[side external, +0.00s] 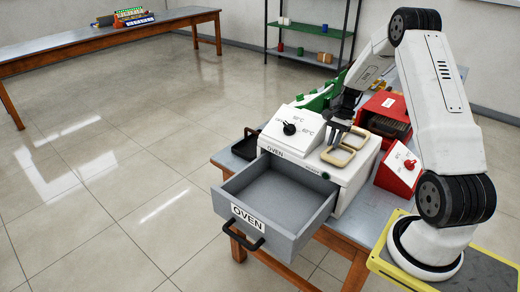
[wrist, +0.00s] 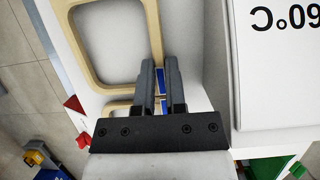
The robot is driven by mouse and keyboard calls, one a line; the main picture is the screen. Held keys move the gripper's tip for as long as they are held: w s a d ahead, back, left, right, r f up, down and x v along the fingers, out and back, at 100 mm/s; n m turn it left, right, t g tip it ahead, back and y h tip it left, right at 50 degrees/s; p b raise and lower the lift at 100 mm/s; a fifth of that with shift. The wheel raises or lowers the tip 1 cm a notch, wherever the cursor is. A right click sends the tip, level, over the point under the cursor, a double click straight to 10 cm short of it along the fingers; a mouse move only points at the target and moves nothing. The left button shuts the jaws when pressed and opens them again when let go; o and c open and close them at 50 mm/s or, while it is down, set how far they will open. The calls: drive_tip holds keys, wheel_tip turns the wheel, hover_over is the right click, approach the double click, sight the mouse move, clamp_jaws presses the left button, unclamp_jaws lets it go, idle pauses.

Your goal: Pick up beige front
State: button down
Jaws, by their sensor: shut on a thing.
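The beige front (side external: 347,149), an eyeglass front with two lens openings, lies flat on or just above the white oven top (side external: 366,157); I cannot tell whether it touches. My gripper (side external: 341,133) points down at its upper left edge. In the wrist view, the fingers of my gripper (wrist: 160,72) are shut on one long rim of the beige front (wrist: 153,30), near the bridge. One lens opening shows nearly whole there; the other is mostly hidden behind my gripper.
The grey oven drawer (side external: 232,212) is pulled open and empty. A sloped white panel with a black dial (side external: 289,128) stands left of the front. A red box with a dial (side external: 398,167) and a red-housed machine (side external: 387,118) stand to the right and behind.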

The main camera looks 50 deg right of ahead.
sight(331, 147)
drive_tip(key=shift+r, duration=0.15)
drive_tip(key=shift+r, duration=0.5)
wheel_tip(331, 147, up, 2)
drive_tip(key=s+a+r, duration=0.7)
drive_tip(key=s+r, duration=0.2)
drive_tip(key=s, duration=0.2)
drive_tip(key=shift+s+a+r, duration=0.3)
drive_tip(key=shift+a+r, duration=0.05)
drive_tip(key=shift+a, duration=0.05)
